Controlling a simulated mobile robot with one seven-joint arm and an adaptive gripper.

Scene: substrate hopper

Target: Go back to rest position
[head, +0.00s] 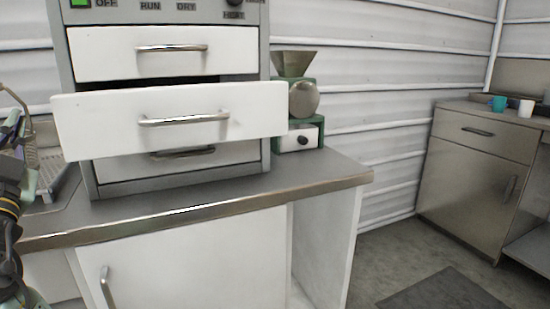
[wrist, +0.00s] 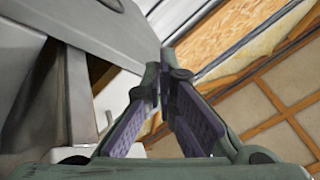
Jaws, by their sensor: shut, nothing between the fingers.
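My gripper (wrist: 163,82) shows in the wrist view with its two purple-padded fingers together and nothing between them. In the head view only part of my arm shows at the left edge, and the gripper cannot be made out there. The wrist view has a grey metal surface (wrist: 95,25) on the left. A brown and tan panel-like surface (wrist: 235,60) lies beyond the fingers. No contact between the fingers and either surface is clear.
A cabinet stands on the grey counter (head: 320,172). Its middle drawer (head: 90,122) is pulled out, and the top drawer (head: 110,55) sits further back. A green machine with a funnel (head: 293,64) stands right of it. Open floor (head: 385,262) leads to a far cabinet (head: 470,170).

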